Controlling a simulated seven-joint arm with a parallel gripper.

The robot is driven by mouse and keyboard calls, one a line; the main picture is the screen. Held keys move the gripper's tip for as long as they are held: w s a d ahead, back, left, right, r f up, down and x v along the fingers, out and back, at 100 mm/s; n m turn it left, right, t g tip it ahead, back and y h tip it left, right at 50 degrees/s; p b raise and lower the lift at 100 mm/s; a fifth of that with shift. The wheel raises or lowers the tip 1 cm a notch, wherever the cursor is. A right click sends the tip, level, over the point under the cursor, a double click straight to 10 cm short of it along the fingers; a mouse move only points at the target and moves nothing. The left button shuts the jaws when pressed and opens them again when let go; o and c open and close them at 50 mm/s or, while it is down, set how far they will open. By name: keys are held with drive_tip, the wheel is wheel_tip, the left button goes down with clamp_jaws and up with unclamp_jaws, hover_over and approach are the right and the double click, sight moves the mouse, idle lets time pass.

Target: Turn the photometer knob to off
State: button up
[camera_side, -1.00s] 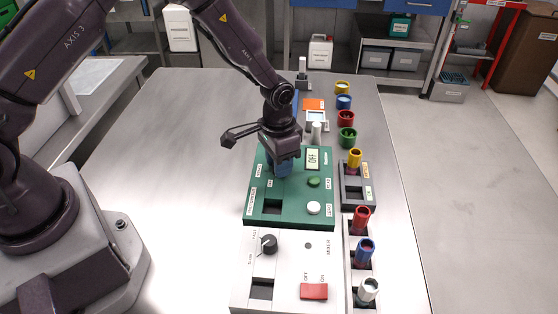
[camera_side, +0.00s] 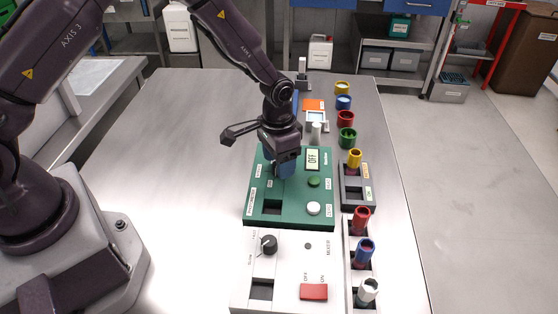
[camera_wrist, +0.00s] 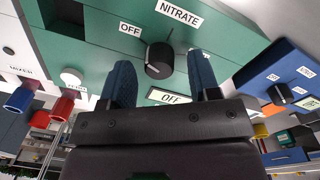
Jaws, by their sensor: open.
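The photometer is the green box (camera_side: 315,203) on the bench. Its small display (camera_side: 312,158) reads OFF. In the wrist view, the black photometer knob (camera_wrist: 159,59) has a white mark and sits between the OFF and NITRATE labels. I cannot tell exactly which label the mark points to. My gripper (camera_side: 281,170) is over the back left of the photometer and hides the knob in the side view. Its blue fingers (camera_wrist: 161,72) are open, one on each side of the knob in the picture. I cannot tell whether they touch it.
The white mixer (camera_side: 285,290), with its own black knob (camera_side: 268,244) and red switch (camera_side: 313,291), stands in front. The photometer also has a green button (camera_side: 313,181) and a white button (camera_side: 313,208). Colored tubes stand in holders along the right. The bench left of the devices is clear.

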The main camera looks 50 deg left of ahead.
wheel_tip(320, 180, up, 12)
drive_tip(key=shift+a+r, duration=0.2)
drive_tip(key=shift+a, duration=0.05)
idle(0.3)
drive_tip(key=shift+r, duration=2)
drive_tip(key=s+a+r+n+t, duration=0.1)
drive_tip(key=s+r+t, duration=0.1)
drive_tip(key=s+r, duration=0.2)
drive_tip(key=s+a+r+t, duration=0.1)
drive_tip(key=s+r, duration=0.4)
drive_tip(key=s, duration=0.6)
drive_tip(key=s+a+r+n+t, duration=0.1)
drive_tip(key=s+a+r+t, duration=0.1)
drive_tip(key=s, duration=0.6)
drive_tip(key=shift+a+r+n+t, duration=0.3)
drive_tip(key=shift+a+r, duration=0.2)
drive_tip(key=shift+r, duration=0.75)
